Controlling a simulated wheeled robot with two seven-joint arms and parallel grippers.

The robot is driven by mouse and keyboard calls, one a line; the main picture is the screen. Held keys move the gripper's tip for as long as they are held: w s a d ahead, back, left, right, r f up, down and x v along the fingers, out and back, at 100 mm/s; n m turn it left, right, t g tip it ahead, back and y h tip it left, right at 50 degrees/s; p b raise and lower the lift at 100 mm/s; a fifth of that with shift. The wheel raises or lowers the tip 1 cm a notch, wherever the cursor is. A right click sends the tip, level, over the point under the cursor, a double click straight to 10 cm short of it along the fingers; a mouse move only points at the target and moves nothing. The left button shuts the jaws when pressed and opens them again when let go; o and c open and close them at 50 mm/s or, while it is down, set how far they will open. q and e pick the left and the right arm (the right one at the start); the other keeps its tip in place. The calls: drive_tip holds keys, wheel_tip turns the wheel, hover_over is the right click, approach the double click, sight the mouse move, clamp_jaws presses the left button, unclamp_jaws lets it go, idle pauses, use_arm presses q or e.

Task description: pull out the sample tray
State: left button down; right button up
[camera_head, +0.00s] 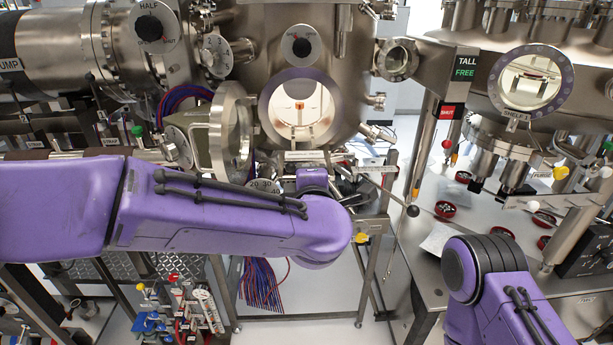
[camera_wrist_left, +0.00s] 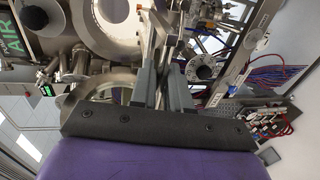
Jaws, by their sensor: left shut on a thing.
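My left gripper (camera_wrist_left: 163,80) shows in the left wrist view with its grey fingers closed around a thin metal piece (camera_wrist_left: 160,42). I cannot tell whether this piece belongs to the sample tray. In the head view my left arm comes in from the left and hides the fingers, below the round purple-rimmed port (camera_head: 268,104) of the steel chamber. A small orange item (camera_head: 299,105) shows inside the lit port. I cannot make out the sample tray for certain. My right arm is at the lower right, and its gripper is out of view.
A round hinged door (camera_head: 232,130) stands open left of the port. A second chamber with a round window (camera_head: 531,80) is at the right, over a steel bench with several red-rimmed dishes. A rod with a dark ball (camera_head: 412,211) ends right of my left arm. Tools lie at the lower left.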

use_arm(q)
drive_tip(key=c, duration=1.3)
unclamp_jaws()
drive_tip(key=shift+w, duration=0.1)
drive_tip(key=s+b, duration=0.1)
drive_tip(key=s, duration=0.2)
drive_tip(key=s+r+b, duration=0.1)
drive_tip(key=s, duration=0.3)
drive_tip(key=s+r+b, duration=0.1)
drive_tip(key=s, duration=0.2)
drive_tip(key=shift+s, duration=0.2)
drive_tip(key=shift+d, duration=0.1)
